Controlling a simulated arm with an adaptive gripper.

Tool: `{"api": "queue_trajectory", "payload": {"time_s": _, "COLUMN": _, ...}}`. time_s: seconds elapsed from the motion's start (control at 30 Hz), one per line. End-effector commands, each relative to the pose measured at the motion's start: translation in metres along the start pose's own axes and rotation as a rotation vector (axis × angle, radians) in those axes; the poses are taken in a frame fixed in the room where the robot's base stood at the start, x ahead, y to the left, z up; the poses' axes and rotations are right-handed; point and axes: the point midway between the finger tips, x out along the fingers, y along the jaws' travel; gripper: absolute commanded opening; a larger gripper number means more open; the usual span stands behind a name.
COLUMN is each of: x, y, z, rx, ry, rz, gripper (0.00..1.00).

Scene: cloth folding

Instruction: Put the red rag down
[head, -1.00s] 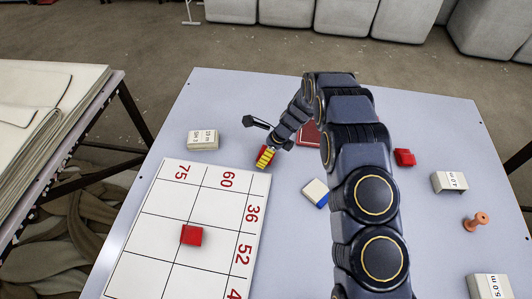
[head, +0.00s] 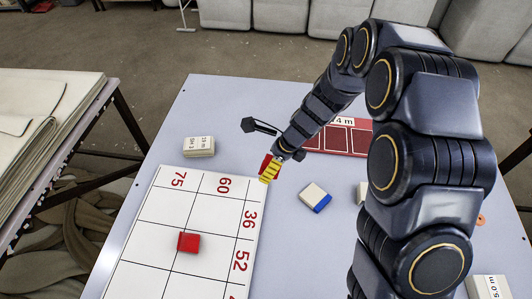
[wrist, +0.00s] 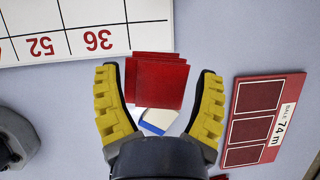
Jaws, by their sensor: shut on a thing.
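My gripper (head: 266,172), with yellow ribbed fingers, is shut on a folded red rag (wrist: 158,80). In the wrist view the rag lies at the fingertips (wrist: 158,92), with its edges spread as stacked layers. In the head view only a sliver of this rag (head: 265,161) shows beside the fingers, near the right edge of the white numbered board (head: 150,215). Whether it touches the table there, I cannot tell. Another red folded piece (head: 189,242) lies on the board's grid.
A white-and-blue block (head: 315,197) lies right of my gripper. A dark red gridded board (head: 345,137) is behind my arm. A labelled white block (head: 198,146) stands at the back left. The table between the board and the block is bare. My arm covers much of the right side.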

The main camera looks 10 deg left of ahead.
Motion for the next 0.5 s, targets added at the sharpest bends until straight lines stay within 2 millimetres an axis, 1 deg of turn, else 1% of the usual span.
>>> {"api": "queue_trajectory", "payload": {"time_s": 0.03, "x": -0.006, "y": 0.007, "z": -0.003, "rx": 0.003, "ry": 0.0, "rz": 0.0, "gripper": 0.58}}
{"api": "queue_trajectory", "payload": {"time_s": 0.2, "x": -0.018, "y": 0.025, "z": -0.009, "rx": 0.002, "ry": 0.0, "rz": 0.002, "gripper": 0.58}}
{"api": "queue_trajectory", "payload": {"time_s": 0.5, "x": -0.024, "y": 0.035, "z": -0.012, "rx": -0.002, "ry": -0.001, "rz": 0.001, "gripper": 0.58}}
